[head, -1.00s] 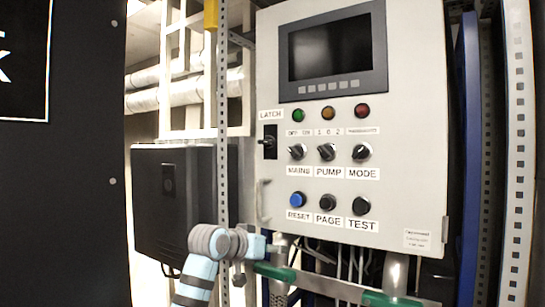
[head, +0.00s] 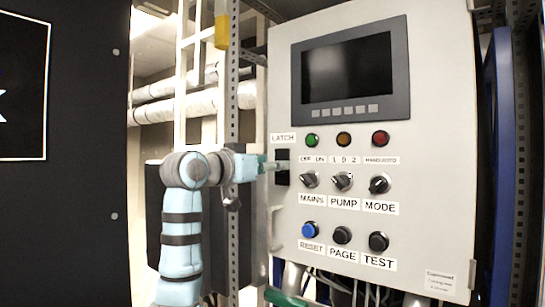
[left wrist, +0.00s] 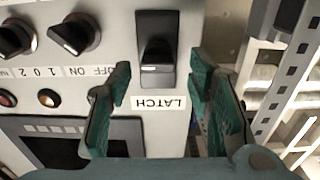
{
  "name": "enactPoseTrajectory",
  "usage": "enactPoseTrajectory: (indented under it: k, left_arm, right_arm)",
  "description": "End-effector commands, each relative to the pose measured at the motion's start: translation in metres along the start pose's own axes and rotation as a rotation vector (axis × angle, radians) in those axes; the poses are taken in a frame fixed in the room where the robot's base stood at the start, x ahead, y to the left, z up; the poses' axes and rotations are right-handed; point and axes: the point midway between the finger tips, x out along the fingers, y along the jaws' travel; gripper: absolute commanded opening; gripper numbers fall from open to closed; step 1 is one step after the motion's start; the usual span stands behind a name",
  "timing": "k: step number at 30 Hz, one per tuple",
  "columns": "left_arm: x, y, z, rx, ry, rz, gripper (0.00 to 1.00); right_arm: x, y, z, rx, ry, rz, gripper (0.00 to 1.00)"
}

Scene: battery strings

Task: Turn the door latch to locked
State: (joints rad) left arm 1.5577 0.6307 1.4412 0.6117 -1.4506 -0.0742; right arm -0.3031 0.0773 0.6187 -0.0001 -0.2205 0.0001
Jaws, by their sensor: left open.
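The door latch (head: 283,176) is a black plate at the upper left edge of the grey panel door, under a white LATCH label (head: 283,138). My left gripper (head: 268,166) is at the latch and partly covers it in the head view. In the left wrist view, where the panel appears upside down, the latch (left wrist: 156,48) has a dark raised handle with a pale mark. My left gripper (left wrist: 160,78) is open there, its green fingers apart on either side of the latch and label, with nothing between them. Contact with the handle cannot be told. My right gripper is not in view.
The grey panel (head: 430,150) carries a screen (head: 350,65), lamps, the MAINS knob (head: 309,181), other knobs and push buttons. A door handle (head: 275,228) is below the latch. A perforated metal post (head: 232,110) stands left of the panel, with a dark cabinet (head: 60,220) farther left.

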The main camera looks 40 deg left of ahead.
Motion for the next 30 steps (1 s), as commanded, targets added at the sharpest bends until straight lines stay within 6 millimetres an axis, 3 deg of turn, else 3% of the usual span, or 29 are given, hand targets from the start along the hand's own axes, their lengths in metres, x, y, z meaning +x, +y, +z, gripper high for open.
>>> enactPoseTrajectory:
  k: [9,18,30]
  left_arm:
    - [0.0090,0.0016,0.0014,0.000,0.000,0.002,0.47]
    - [0.0086,0.0014,0.0013,0.000,0.000,0.002,0.00]
    - [0.0086,0.0015,0.0014,-0.063,0.000,0.002,0.00]
  right_arm:
    - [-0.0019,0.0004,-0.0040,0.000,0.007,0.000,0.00]
    - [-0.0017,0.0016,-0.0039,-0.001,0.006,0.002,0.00]
    - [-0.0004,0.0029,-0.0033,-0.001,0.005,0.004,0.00]
